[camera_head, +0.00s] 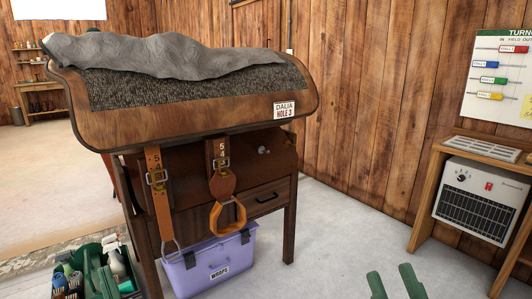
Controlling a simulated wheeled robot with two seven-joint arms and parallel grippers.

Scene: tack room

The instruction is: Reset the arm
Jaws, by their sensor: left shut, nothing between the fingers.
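My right gripper (393,274) shows at the bottom edge, right of centre, as two green fingers standing apart over the pale floor, with nothing between them. My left gripper (98,282) appears at the bottom left as green fingers close together, in front of a green grooming tote (63,293). Its green blends with the tote, so its outline is hard to make out. It looks shut and empty. I cannot tell whether it touches the tote. The arms behind both grippers are out of view.
A wooden saddle rack (190,120) with a grey cover (150,54) and hanging stirrup straps stands at centre-left. A lilac box (212,262) labelled WRAPS sits below. A heater (482,200) stands in a wooden shelf unit (430,197) at right. Floor between is clear.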

